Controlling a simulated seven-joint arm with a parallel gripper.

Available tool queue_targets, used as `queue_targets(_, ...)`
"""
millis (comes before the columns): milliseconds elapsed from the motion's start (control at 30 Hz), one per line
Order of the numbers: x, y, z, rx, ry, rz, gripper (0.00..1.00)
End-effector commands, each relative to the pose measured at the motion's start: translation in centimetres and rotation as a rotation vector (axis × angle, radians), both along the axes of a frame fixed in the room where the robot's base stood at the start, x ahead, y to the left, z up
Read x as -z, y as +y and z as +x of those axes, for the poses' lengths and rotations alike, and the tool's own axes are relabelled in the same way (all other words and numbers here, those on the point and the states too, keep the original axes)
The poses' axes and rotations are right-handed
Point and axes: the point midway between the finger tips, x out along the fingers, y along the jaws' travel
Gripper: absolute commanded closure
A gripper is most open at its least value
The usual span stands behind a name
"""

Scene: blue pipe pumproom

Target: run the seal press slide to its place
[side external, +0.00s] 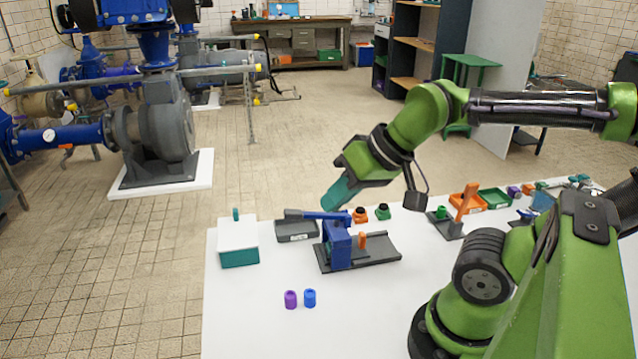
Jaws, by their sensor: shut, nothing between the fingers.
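The seal press stands on the white table, with a blue upright (337,246) and a blue arm across its top, on a dark grey base (378,250). A small orange peg (362,241) stands on the base just right of the upright; it looks like the slide's handle, but the slide's own outline is too small to make out. My gripper (331,203), with teal fingers, is shut and empty. It points down and left, and in the picture its tips are just above the blue arm; whether they touch it I cannot tell.
A white and teal box (238,243) and a grey tray (296,231) are left of the press. Purple (290,299) and blue (310,298) cylinders stand in front. Orange (360,215) and green (382,212) pieces are behind. An orange-lever fixture (466,203) is right. The front-left table is mostly clear.

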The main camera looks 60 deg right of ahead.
Motion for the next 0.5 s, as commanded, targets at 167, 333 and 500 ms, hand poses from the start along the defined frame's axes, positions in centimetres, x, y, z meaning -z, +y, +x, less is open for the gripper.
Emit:
queue_targets(167,0.3,-0.1,0.1,0.005,0.014,0.001,0.83)
queue_targets(333,1.7,-2.7,1.9,0.109,0.131,0.042,0.57)
queue_targets(500,3.9,-9.6,3.9,0.648,0.404,0.230,0.51)
